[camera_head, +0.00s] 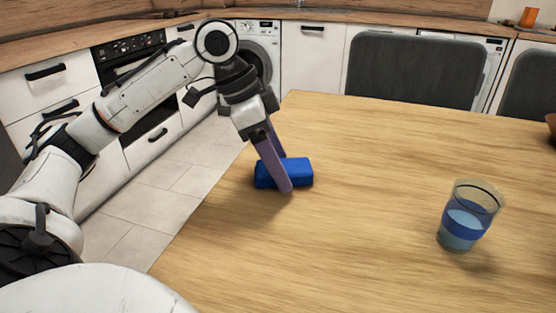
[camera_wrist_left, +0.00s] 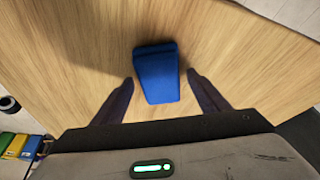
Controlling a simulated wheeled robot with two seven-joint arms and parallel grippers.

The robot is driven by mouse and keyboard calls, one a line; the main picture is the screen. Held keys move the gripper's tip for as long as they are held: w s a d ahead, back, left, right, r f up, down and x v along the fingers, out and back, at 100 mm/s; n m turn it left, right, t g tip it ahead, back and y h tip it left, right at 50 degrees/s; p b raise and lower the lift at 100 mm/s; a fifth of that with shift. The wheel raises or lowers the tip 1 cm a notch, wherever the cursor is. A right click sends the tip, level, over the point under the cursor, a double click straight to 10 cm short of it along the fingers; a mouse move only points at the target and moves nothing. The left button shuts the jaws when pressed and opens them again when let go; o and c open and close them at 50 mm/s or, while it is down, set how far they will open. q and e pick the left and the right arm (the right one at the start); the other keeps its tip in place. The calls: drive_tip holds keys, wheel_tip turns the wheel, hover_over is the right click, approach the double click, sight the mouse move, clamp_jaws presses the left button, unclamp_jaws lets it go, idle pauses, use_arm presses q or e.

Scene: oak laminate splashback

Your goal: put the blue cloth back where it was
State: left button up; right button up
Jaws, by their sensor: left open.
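The blue cloth (camera_head: 298,171) is a small folded block lying on the wooden table near its left edge. In the left wrist view the cloth (camera_wrist_left: 157,73) lies ahead of and partly between the fingertips, with a gap on each side. My left gripper (camera_head: 284,172) points down at the cloth, its fingers apart and one finger in front of part of it. The gripper's two fingers also show in the left wrist view (camera_wrist_left: 160,85), with nothing held between them. My right gripper is not in view.
A clear glass with a blue band (camera_head: 468,217) stands on the table (camera_head: 360,250) at the right. Dark chairs (camera_head: 415,70) stand behind the table's far edge. The table between the cloth and the glass is clear. An orange cup (camera_head: 529,17) is on the far counter.

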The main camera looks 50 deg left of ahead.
use_arm(q)
drive_tip(key=shift+r, duration=0.15)
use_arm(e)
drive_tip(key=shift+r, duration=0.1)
use_arm(q)
drive_tip(key=shift+a+r, duration=0.1)
drive_tip(key=shift+r, duration=0.2)
drive_tip(key=p+v, duration=0.4)
drive_tip(key=v, duration=0.7)
drive_tip(key=shift+r+p, duration=0.2)
drive_tip(key=shift+p, duration=0.1)
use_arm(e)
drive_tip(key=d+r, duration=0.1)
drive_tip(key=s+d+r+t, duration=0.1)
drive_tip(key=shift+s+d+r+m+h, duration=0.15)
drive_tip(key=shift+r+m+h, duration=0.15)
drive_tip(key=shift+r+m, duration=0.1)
